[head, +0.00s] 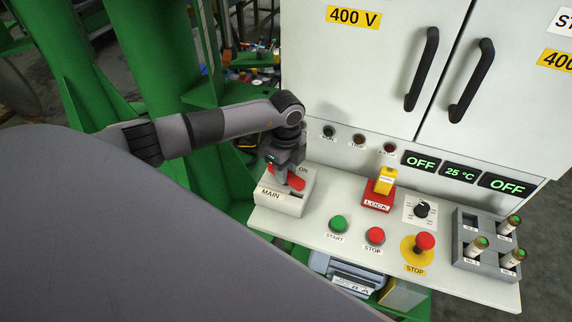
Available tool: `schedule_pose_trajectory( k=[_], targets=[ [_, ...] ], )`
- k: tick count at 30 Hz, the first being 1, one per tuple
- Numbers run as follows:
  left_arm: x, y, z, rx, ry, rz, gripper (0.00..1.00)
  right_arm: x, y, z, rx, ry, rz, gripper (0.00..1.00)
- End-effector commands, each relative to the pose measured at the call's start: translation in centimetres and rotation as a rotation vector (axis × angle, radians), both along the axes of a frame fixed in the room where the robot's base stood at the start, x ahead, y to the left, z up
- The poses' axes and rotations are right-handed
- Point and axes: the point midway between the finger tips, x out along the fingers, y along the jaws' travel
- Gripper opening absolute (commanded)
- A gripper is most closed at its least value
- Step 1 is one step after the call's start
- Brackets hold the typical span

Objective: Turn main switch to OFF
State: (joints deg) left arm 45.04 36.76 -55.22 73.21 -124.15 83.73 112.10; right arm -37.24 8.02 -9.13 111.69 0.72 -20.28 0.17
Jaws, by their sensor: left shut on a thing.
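The main switch (286,205) is a grey-white box labelled MAIN at the left end of the control shelf, with ON marked at its upper right. Its red handle (296,181) shows just below my left gripper (285,178). The left gripper comes down from above, shut on the red handle, and its fingers hide part of it. The exact angle of the handle is hard to tell. My right gripper is not in view.
Right of the switch are a red LOCK block with a yellow piece (384,181), a green START button (338,223), a red STOP button (375,236), a mushroom STOP button (425,241), a black knob (422,209) and a grey rack (467,247) holding several tubes. Two displays read OFF. A cabinet stands behind.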

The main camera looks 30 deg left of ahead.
Motion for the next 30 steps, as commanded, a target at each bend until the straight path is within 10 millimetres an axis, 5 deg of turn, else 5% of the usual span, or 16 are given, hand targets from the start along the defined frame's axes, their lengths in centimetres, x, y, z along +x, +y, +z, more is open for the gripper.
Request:
schedule_pose_trajectory(
  k=[13, 30],
  targets=[
    [0.1, 0.0, 0.2, 0.0, -0.001, 0.281, 0.0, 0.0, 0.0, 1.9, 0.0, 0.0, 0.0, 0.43],
    [0.1, 0.1, 0.1, 0.0, -0.002, 0.348, 0.0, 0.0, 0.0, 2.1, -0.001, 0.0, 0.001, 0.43]
  ],
)
